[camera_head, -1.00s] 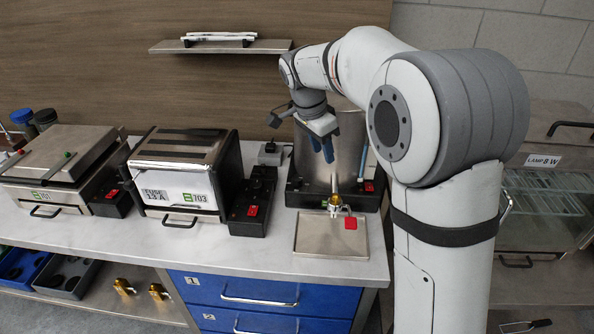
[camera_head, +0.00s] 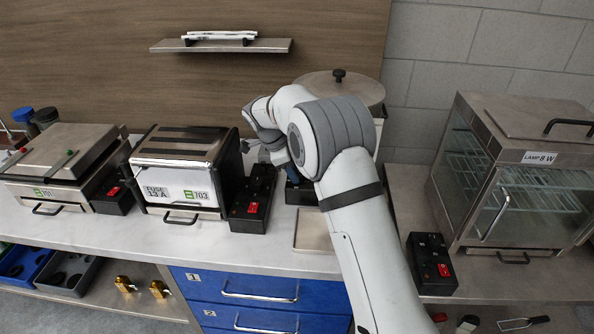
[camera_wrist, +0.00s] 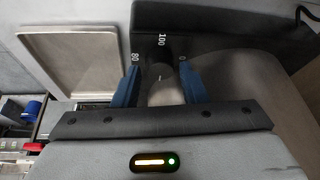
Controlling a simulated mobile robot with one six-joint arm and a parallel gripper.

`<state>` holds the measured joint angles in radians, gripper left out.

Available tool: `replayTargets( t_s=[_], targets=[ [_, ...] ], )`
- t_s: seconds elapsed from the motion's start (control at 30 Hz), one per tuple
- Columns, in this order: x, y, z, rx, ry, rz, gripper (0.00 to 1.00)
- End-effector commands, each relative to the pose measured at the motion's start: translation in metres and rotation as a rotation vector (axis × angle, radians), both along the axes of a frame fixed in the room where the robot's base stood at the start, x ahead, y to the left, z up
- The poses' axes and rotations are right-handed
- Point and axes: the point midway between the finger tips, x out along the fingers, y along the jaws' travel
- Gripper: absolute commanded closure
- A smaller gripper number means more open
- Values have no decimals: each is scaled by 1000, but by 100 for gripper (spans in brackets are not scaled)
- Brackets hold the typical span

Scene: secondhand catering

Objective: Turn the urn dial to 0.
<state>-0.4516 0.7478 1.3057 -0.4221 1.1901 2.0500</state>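The urn is a steel cylinder with a lid (camera_head: 340,86) in the head view, largely hidden behind my arm. Its black control base (camera_head: 300,192) shows only in part. In the wrist view the black panel (camera_wrist: 210,22) carries the marks 100, 80 and 0 around a dark dial (camera_wrist: 158,50). The dial's pointer setting is not readable. My gripper (camera_wrist: 160,84) has its blue fingers apart, one on each side of the dial area. I cannot tell whether they touch it. In the head view my arm hides most of the gripper.
A steel drip tray (camera_head: 313,232) lies in front of the urn. A toaster (camera_head: 185,165) with a black switch box (camera_head: 253,205) stands to the left. A glass-sided cabinet (camera_head: 520,180) is at the right, with another switch box (camera_head: 432,262). A shelf (camera_head: 220,46) hangs above.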

Motion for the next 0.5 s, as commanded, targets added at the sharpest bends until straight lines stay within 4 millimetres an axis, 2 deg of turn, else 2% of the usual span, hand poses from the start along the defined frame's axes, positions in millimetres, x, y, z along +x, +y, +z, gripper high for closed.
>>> replayTargets(
  t_s=[0.13, 0.4, 0.5],
  targets=[
    [1, -5, -10, 0, 1, 0, 61],
    [2, -6, -12, 0, 0, 0, 61],
    [2, -6, -12, 0, 0, 0, 69]
  ],
)
